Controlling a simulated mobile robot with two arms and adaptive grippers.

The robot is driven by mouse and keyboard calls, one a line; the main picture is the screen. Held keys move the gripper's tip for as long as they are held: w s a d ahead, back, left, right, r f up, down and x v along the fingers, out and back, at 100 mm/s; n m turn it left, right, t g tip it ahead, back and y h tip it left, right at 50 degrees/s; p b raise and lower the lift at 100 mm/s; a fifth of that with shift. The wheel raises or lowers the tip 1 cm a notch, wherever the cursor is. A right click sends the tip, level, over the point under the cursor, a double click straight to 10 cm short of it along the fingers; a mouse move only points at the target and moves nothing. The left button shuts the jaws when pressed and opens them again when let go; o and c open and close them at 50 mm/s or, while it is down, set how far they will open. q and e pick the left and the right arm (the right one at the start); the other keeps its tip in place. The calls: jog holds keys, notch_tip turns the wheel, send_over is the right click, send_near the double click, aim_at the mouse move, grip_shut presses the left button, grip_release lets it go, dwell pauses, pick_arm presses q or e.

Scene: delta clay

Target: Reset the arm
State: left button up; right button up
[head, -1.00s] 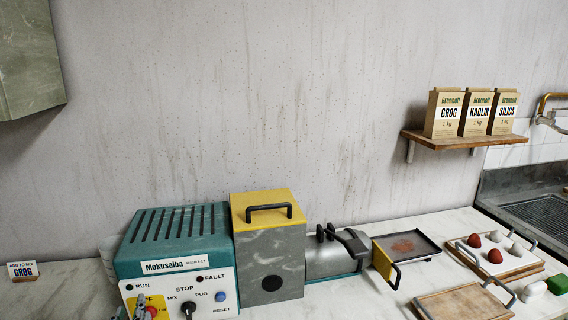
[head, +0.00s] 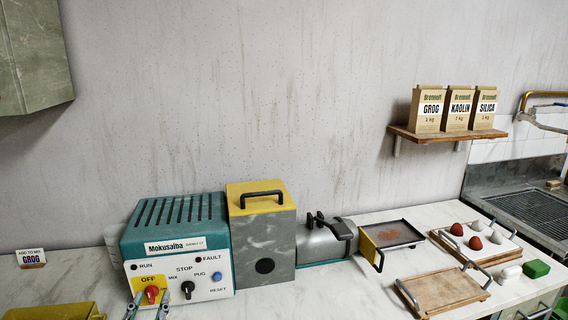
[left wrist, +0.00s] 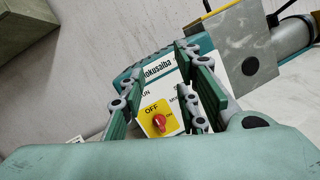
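My left gripper (head: 147,309) is at the bottom edge of the head view, in front of the Mokusaiba machine (head: 175,250). Its two fingers stand apart, one on each side below the red knob (head: 151,292) on the yellow OFF plate. In the left wrist view the gripper (left wrist: 160,100) is open with nothing held, and the red knob (left wrist: 159,123) shows between the fingers, apart from them. A black selector knob (head: 187,288) and a blue RESET button (head: 217,277) sit to the right. My right gripper is not in view.
A grey box with a yellow lid (head: 262,240) and a steel barrel stand right of the panel. Wooden boards (head: 443,290) and a dark tray (head: 392,233) lie further right. A yellow container (head: 52,312) is at bottom left. A shelf (head: 447,138) holds three bags.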

pick_arm(q)
jog(key=s+d+r+m+h, duration=0.25)
jog(key=d+m+h, duration=0.35)
jog(key=d+m, duration=0.3)
jog(key=s+d+f+m+g+h, duration=0.2)
jog(key=s+d+f+m+g, duration=0.4)
jog(key=m, duration=0.4)
jog(key=s+d+f+m+g+h, duration=0.2)
jog(key=s+d+f+m+g, duration=0.25)
jog(key=f+m, duration=0.4)
jog(key=s+a+f+m+g+y, duration=0.65)
jog(key=s+a+f+y, duration=0.25)
jog(key=s+a+f, duration=0.4)
notch_tip(320, 180, down, 25)
jog(key=g, duration=0.1)
jog(key=s+a+f, duration=0.1)
jog(key=s+f, duration=0.7)
jog(key=s+a+f+g, duration=0.1)
jog(key=s+a+f, duration=0.1)
jog(key=s+f, duration=0.6)
jog(key=shift+s+a+y, duration=0.25)
jog(key=shift+s+y, duration=0.05)
jog(key=shift+s, duration=0.5)
jog(key=shift+m, duration=0.3)
